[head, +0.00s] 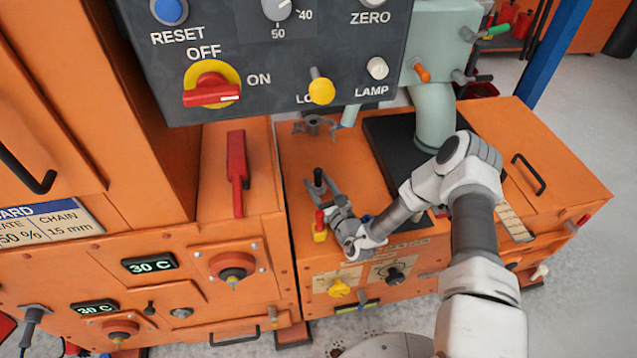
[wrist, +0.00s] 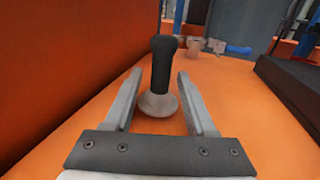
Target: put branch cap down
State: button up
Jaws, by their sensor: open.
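The branch cap, as I take it, has a black upright handle on a round grey metal base (wrist: 158,102). It stands upright on the orange cabinet top (wrist: 75,120), and its dark handle also shows in the head view (head: 318,176). My gripper (wrist: 160,76) is open, with one finger on each side of the cap. Clear gaps show between the fingers and the handle. In the head view my gripper (head: 322,188) is low over the left part of the cabinet top. The cap's lower part is hard to make out there.
A grey fitting (head: 315,126) stands behind the cap. A red and yellow item (head: 320,227) is close beside my gripper. A black plate (head: 392,150) lies to the right. An orange wall (wrist: 50,65) rises at left, and a control panel (head: 275,75) hangs above.

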jog(key=shift+r, duration=0.25)
jog(key=p+v, duration=0.3)
jog(key=v, duration=0.9)
jog(key=shift+f, duration=0.15)
